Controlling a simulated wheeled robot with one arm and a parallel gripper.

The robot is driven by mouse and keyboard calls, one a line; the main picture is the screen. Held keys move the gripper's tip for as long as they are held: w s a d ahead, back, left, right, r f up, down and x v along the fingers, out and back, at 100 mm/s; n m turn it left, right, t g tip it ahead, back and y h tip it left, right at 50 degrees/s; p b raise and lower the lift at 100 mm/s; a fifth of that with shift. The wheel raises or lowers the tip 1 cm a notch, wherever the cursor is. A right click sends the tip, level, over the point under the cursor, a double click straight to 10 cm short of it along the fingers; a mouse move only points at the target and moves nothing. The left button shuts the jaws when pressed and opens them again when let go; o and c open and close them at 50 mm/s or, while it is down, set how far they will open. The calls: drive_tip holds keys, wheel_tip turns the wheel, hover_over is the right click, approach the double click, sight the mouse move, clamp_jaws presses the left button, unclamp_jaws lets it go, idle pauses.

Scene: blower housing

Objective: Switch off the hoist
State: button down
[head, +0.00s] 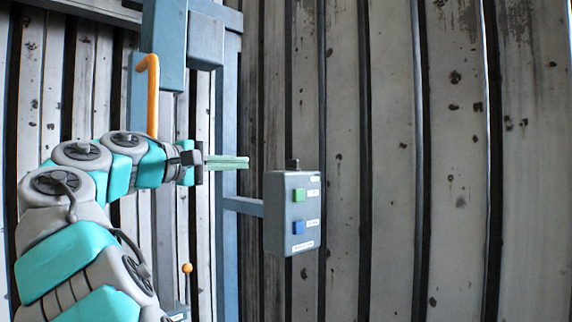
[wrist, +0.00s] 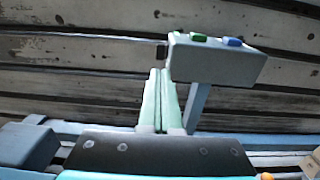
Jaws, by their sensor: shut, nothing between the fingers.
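A grey control box (head: 291,213) stands right of centre in the head view, carried on a blue side bracket. Its face has a green button (head: 299,195) above a blue button (head: 299,228), each with a small white label too small to read. The box also shows in the wrist view (wrist: 217,62), with the green button (wrist: 198,37) and blue button (wrist: 232,42) along its far edge. My gripper (head: 247,162) is shut and empty, its green fingers pointing right, left of and a little above the box. In the wrist view the fingertips (wrist: 160,72) appear beside the box's left end.
A blue post (head: 230,260) with a bracket (head: 243,206) stands left of the box. An orange handle (head: 152,95) is on a blue panel above my arm. An orange-knobbed lever (head: 187,268) is low down. Corrugated, stained wall panels (head: 450,160) fill the right; room before them looks free.

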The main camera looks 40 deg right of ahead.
sight(296, 162)
drive_tip(key=shift+d, duration=0.1)
drive_tip(key=d, duration=0.9)
drive_tip(key=w+d, duration=0.1)
drive_tip(key=d, duration=0.3)
drive_tip(key=shift+d, duration=0.4)
drive_tip(key=shift+s+d+t, duration=0.1)
drive_tip(key=shift+s+t, duration=0.05)
drive_tip(key=shift+t, duration=0.15)
